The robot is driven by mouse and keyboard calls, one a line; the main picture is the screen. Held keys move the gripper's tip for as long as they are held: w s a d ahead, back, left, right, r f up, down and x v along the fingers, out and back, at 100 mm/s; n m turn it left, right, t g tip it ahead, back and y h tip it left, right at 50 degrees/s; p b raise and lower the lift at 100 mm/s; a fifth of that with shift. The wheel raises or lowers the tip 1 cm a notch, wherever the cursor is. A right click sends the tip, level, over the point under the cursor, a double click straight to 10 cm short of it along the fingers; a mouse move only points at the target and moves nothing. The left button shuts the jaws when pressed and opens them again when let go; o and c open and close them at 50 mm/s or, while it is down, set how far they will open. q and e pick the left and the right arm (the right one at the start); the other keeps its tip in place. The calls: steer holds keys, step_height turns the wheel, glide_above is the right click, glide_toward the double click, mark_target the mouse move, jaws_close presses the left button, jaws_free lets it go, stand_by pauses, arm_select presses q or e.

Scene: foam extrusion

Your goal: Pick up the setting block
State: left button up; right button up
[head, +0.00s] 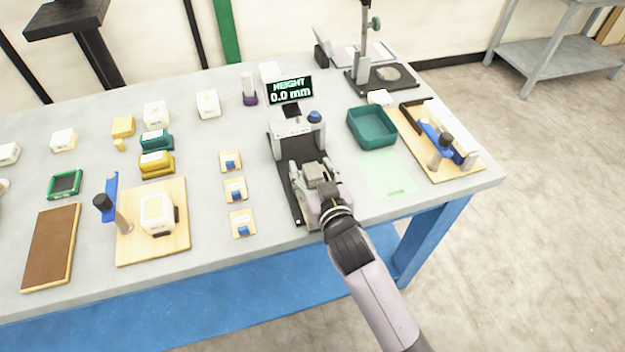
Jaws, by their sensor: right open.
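A small grey block (315,172), which looks like the setting block, sits on the dark bed of the height gauge (284,160). My right gripper (318,186) reaches in from the lower right over the front of this bed. Its fingers are open and lie at the near side of the block, around or just above it; I cannot tell whether they touch it. The gripper hides part of the block and the front of the bed. The gauge display (290,90) reads "HEIGHT 0.0 mm". My left gripper is not in view.
A teal bin (372,127) and a pale green mat (385,174) lie right of the gauge. A wooden board with a blue clamp (460,166) stands near the right table edge. Several small wooden plates with blue parts (235,189) lie left of the gauge, beside another wooden board (180,242).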

steer(key=shift+s+r, duration=0.1)
steer(key=shift+s, duration=0.05)
steer(key=shift+c, duration=0.8)
jaws_close()
